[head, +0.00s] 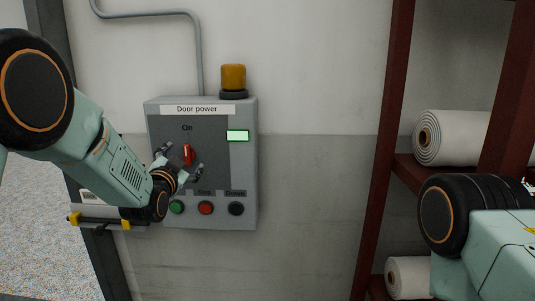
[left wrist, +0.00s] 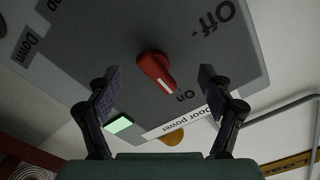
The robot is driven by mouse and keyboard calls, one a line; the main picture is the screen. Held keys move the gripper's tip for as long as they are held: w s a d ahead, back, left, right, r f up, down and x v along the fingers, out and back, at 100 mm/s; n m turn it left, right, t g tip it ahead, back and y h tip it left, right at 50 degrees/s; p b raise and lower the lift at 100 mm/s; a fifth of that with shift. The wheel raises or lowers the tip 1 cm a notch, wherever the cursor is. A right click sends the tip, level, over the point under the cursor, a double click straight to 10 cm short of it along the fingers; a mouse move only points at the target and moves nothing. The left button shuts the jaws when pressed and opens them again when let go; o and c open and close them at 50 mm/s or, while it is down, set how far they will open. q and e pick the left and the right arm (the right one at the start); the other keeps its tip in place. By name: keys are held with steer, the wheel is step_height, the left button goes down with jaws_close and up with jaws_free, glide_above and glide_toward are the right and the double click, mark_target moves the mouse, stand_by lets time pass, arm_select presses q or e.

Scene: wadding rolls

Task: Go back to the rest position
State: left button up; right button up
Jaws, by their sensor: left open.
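A red rotary switch (head: 187,154) sits on the grey door power box (head: 245,185) on the wall. In the left wrist view the red switch (left wrist: 155,70) has its white-marked end toward the word On. My left gripper (head: 180,162) is in front of the box at the switch. In the left wrist view my left gripper (left wrist: 159,78) is open, its fingers on either side of the switch with gaps to it. My right arm shows at the lower right of the head view, but its gripper is not in view.
A green indicator (head: 237,136) is lit on the box. An amber lamp (head: 233,78) sits on top. Several push buttons (head: 205,208) line its lower part. A dark red rack (head: 385,150) with white rolls (head: 455,138) stands at the right, close to my right arm.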

arm_select(q)
steer(key=n+p, duration=0.1)
steer(key=n, duration=0.1)
steer(key=shift+w+n, duration=0.1)
steer(key=shift+n, duration=0.2)
steer(key=shift+n+p, duration=0.4)
steer(key=shift+n, duration=0.6)
steer(key=shift+f, duration=0.1)
steer(key=shift+f, duration=0.1)
